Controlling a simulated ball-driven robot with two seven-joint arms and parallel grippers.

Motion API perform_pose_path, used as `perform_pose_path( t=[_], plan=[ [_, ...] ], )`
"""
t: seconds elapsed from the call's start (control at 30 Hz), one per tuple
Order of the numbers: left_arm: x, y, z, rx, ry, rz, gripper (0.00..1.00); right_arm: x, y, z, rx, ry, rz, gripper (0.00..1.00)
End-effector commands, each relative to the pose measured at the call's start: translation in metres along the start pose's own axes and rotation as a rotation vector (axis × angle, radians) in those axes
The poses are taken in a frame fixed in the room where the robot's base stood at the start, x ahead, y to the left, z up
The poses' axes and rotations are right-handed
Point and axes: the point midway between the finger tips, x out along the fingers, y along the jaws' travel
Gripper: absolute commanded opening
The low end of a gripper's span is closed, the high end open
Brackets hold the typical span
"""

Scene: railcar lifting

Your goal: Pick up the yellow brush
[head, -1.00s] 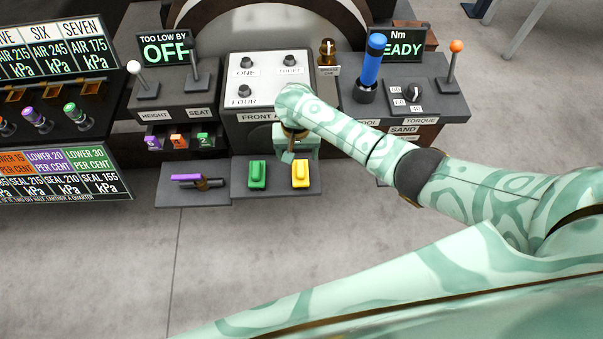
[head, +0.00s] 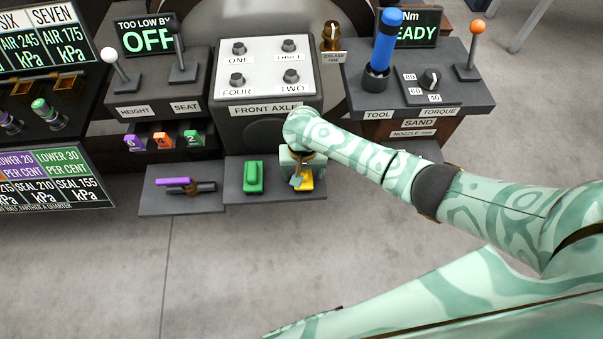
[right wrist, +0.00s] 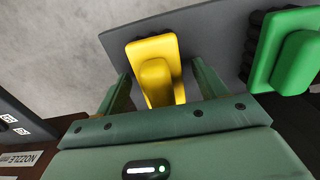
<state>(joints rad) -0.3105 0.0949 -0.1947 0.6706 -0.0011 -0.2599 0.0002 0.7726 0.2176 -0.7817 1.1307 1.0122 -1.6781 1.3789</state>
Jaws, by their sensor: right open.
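The yellow brush (head: 306,183) lies on a dark grey shelf (head: 231,194), partly hidden by my right gripper (head: 299,182) in the head view. In the right wrist view the yellow brush (right wrist: 156,66) has a wide base and a raised handle. My right gripper (right wrist: 160,88) is open, with one finger on each side of the brush handle. I cannot tell whether the fingers touch it. My left gripper is not in view.
A green brush (head: 253,178) lies on the same shelf, left of the yellow one. A purple-handled tool (head: 173,182) rests on the shelf further left. The FRONT AXLE panel (head: 264,80) with several knobs stands behind. The floor in front is clear.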

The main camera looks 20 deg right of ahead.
Motion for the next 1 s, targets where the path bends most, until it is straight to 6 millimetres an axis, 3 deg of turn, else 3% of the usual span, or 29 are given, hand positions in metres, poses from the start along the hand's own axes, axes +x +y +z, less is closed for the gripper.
perform_pose_path(
  t=[0.07,0.23,0.53,0.67,0.83,1.0],
  plan=[
    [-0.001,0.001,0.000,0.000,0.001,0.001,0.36,-0.002,0.000,0.000,0.000,0.002,-0.001,0.68],
    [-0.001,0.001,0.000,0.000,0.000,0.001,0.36,-0.002,0.000,0.000,0.000,0.001,-0.001,0.21],
    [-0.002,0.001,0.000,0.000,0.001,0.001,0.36,-0.003,0.000,0.000,0.000,0.001,-0.001,0.19],
    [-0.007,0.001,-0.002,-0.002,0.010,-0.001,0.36,-0.013,-0.001,-0.001,0.000,0.003,-0.003,0.19],
    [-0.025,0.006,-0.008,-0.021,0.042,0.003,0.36,-0.045,-0.002,-0.001,0.000,0.007,-0.005,0.19],
    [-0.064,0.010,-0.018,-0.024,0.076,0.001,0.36,-0.083,0.015,0.023,0.000,0.010,-0.004,0.19]
  ],
)
